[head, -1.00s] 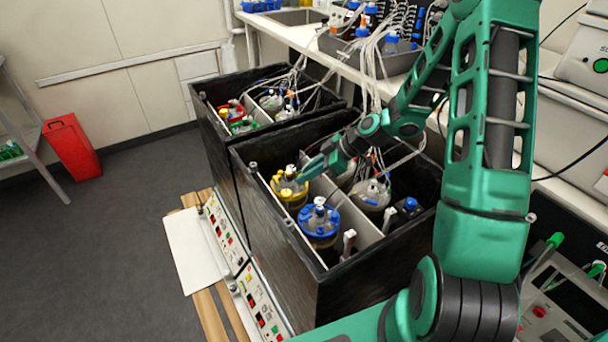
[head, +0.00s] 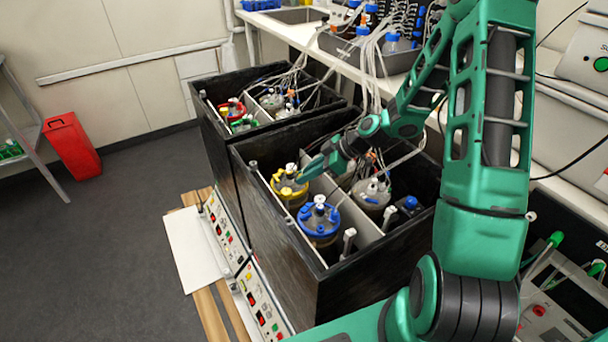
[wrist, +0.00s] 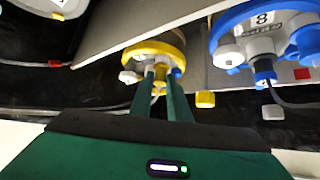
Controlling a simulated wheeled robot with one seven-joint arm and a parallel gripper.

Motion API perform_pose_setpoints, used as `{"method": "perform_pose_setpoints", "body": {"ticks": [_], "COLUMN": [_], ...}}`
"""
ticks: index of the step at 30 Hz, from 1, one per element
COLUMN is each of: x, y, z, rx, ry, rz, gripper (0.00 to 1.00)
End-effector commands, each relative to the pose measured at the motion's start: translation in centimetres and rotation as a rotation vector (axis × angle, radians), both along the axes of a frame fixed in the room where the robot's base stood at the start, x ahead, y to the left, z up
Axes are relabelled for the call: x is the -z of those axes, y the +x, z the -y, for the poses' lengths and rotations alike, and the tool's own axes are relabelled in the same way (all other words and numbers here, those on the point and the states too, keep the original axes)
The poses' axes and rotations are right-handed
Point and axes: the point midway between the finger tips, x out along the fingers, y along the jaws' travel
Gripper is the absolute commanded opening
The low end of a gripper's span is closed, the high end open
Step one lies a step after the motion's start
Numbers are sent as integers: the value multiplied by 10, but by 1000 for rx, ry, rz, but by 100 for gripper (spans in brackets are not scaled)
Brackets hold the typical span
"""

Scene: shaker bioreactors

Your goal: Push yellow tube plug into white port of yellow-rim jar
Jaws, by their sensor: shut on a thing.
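The yellow-rim jar (head: 283,192) stands in the near black box, at its left side in the head view. In the wrist view its yellow rim (wrist: 152,47) is at upper middle. My gripper (head: 301,177) reaches down from the right to the jar's top. In the wrist view the two green fingers of my gripper (wrist: 161,72) are close together just in front of the rim. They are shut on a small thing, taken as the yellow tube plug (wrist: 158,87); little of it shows. The fingers hide the white port there, so I cannot tell how far in the plug is.
A blue-rim jar (head: 318,221) stands close in front, and a grey-white jar (head: 371,195) is beyond the divider. The black box walls (head: 290,270) surround them. Tubes (head: 375,75) hang from the bench behind. A second black box (head: 215,145) stands farther back.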

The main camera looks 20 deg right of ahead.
Motion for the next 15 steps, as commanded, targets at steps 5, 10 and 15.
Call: {"method": "perform_pose_setpoints", "body": {"ticks": [5,10,15], "x": [2,2,2], "y": [0,0,0], "z": [0,0,0], "rx": [0,0,0], "ry": [-1,-1,-1], "rz": [0,0,0], "gripper": [0,38,38]}}
